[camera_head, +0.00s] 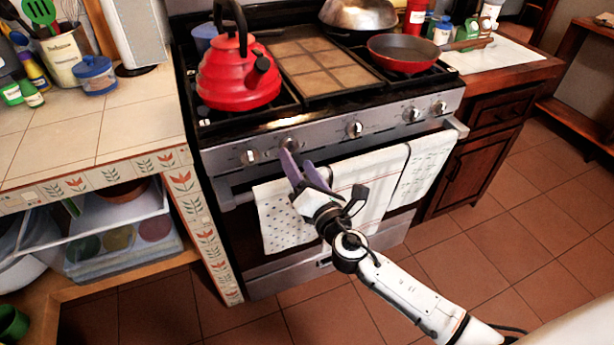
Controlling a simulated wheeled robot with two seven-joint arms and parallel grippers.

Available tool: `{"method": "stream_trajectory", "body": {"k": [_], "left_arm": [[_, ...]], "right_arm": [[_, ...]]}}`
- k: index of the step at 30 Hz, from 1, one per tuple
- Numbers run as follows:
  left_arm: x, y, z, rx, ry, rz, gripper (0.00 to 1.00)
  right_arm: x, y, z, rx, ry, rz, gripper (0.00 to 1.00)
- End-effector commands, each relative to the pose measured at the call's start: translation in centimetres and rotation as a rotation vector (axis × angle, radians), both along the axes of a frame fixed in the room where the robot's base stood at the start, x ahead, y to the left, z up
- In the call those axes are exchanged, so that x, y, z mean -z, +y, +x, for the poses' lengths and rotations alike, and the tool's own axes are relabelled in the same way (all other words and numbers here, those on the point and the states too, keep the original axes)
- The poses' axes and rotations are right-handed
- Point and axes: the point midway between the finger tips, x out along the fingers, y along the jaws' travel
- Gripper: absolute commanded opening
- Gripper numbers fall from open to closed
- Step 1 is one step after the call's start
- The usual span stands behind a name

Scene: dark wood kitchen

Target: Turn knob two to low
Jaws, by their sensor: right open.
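The stove's steel front panel (325,136) carries several round knobs in a row. The second knob from the left (290,143) sits just above my right gripper's fingertips. My right gripper (296,157) reaches up from the lower right with its two purple fingers spread open and nothing visible between them. One fingertip overlaps the lower edge of that knob in the picture; I cannot tell whether it touches. The leftmost knob (249,156) and the middle knob (355,128) are clear of the gripper. The knob's exact turn angle is too small to read. My left gripper is out of view.
A red kettle (238,80) and a red pan (403,53) stand on the stove top. White towels (358,188) hang from the oven handle just below and behind my right gripper. A tiled counter (90,135) borders the stove on the left.

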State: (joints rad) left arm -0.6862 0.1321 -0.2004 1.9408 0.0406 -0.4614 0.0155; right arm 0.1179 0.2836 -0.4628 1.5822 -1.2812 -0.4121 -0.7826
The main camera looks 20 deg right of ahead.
Motion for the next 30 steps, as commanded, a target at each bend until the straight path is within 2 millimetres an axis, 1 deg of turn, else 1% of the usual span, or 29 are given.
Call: {"method": "stream_trajectory", "body": {"k": [1,3,6,10,15,27,29,30], "left_arm": [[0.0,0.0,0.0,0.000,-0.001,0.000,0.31],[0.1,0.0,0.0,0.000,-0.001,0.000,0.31],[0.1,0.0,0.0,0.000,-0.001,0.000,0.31],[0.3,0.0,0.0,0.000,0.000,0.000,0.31],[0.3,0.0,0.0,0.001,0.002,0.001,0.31],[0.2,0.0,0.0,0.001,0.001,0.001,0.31],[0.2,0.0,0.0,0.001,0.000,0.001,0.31],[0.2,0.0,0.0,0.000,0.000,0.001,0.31]], "right_arm": [[0.1,-0.1,-1.2,0.000,0.003,0.000,0.54],[0.2,-0.1,-2.6,-0.001,0.003,-0.001,0.54],[0.1,-0.2,-4.3,0.000,0.001,-0.001,0.54],[0.1,-0.2,-5.8,0.001,0.002,-0.001,0.54],[0.0,-0.3,-6.4,0.001,0.001,-0.002,0.54],[0.0,-0.3,-6.4,0.001,0.001,-0.001,0.54],[0.3,-0.3,-6.5,0.002,0.007,0.012,0.54],[0.7,-0.3,-6.7,0.005,0.022,0.039,0.54]]}}
